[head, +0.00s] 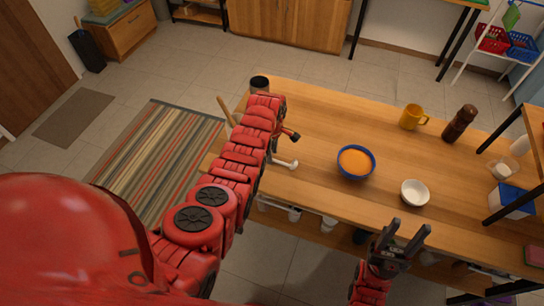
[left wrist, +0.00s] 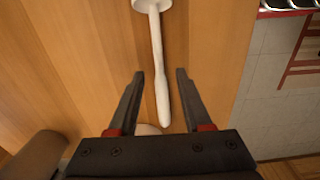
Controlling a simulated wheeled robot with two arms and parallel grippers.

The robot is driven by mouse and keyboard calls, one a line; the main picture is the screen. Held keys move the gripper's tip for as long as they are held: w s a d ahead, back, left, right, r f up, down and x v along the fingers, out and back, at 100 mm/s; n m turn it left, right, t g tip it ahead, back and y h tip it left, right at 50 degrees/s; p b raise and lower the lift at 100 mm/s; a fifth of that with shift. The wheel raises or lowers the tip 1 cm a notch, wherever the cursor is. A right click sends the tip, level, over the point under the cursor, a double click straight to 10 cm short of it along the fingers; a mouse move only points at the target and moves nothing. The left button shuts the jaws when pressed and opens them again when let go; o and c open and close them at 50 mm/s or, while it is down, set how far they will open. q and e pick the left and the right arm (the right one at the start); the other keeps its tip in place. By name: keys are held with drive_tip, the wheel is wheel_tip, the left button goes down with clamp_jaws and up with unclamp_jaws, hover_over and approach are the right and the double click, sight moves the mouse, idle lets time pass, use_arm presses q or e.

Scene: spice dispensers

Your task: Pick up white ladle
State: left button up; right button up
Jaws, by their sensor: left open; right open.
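The white ladle (head: 288,164) lies on the wooden table near its front edge; my left arm hides part of it in the head view. In the left wrist view the ladle (left wrist: 158,60) runs lengthwise, its round end at the top and its handle pointing toward my gripper. My left gripper (left wrist: 160,72) is open, with one finger on each side of the handle in the picture. I cannot tell how high the fingers are above it. My right gripper (head: 409,226) is open and empty, at the front edge of the table.
A blue bowl (head: 371,170) with orange contents and a white bowl (head: 415,193) stand right of the ladle. A yellow mug (head: 411,117) and a brown mill (head: 459,123) stand farther back. A dark-lidded jar (head: 260,84) is at the far left corner.

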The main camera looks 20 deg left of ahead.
use_arm(q)
drive_tip(key=shift+f, duration=1)
clamp_jaws()
